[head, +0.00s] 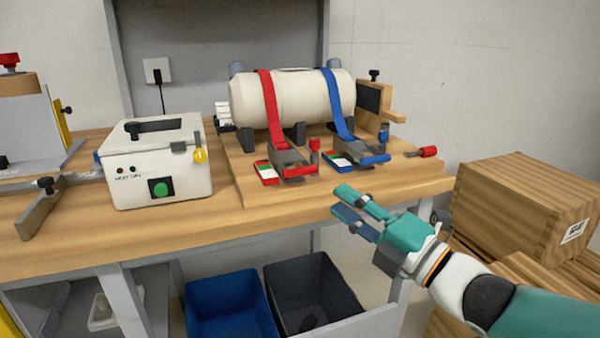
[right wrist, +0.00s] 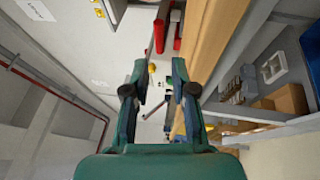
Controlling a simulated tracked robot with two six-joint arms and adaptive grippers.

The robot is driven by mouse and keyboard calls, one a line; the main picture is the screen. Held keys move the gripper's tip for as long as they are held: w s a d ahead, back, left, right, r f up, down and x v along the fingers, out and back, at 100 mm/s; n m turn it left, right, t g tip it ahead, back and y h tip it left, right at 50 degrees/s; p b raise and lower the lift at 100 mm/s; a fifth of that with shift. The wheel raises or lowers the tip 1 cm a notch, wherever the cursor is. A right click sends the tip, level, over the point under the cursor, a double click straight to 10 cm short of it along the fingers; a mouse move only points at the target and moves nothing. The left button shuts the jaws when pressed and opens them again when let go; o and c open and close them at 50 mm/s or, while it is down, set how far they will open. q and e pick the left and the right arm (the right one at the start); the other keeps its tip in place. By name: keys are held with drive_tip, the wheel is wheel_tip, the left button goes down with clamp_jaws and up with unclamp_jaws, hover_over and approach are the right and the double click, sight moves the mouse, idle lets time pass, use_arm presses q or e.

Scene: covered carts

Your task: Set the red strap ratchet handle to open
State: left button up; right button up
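A cream cylinder (head: 310,98) lies on a wooden base, held by a red strap (head: 270,105) and a blue strap (head: 336,100). The red strap runs down to its ratchet (head: 290,160), whose handle has a red grip (head: 300,171) at the front and lies low. The blue strap's ratchet (head: 357,157) is to the right. My right gripper (head: 342,201) is open and empty in front of the table edge, below and right of the red ratchet. Its open fingers show in the right wrist view (right wrist: 158,82). My left gripper is not seen.
A white box with a green button (head: 162,188) stands left of the base. A red-ended peg (head: 428,152) sticks out at the right. Blue (head: 228,300) and dark (head: 315,290) bins are under the table. A wooden crate (head: 530,205) stands at the right.

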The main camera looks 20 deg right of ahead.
sight(304, 174)
drive_tip(key=x, duration=1.1)
clamp_jaws()
